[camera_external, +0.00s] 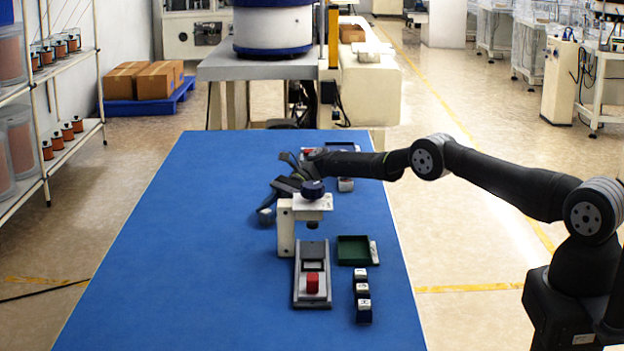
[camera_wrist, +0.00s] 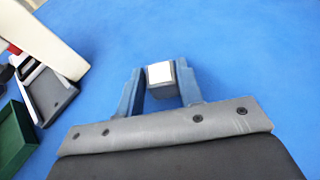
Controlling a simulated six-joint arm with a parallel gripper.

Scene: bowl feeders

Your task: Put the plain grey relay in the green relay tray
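A grey relay (camera_wrist: 161,73) with a pale top face is between the fingers of my gripper (camera_wrist: 160,82) in the wrist view. The fingers stand close on both sides of it; whether both touch it is unclear. In the external view my gripper (camera_external: 268,203) is low over the blue table, left of the white press stand, with the small grey relay (camera_external: 265,216) at its fingertips. The green tray (camera_external: 353,251) lies right of the stand, and its edge shows in the wrist view (camera_wrist: 12,138) at the lower left. No relay shows inside the tray.
The white press stand (camera_external: 287,232) with a dark knob rises between my gripper and the tray. A grey box with a red button (camera_external: 312,283) and a row of small labelled blocks (camera_external: 362,295) lie in front. A dark tray (camera_external: 341,147) is behind. The table's left side is clear.

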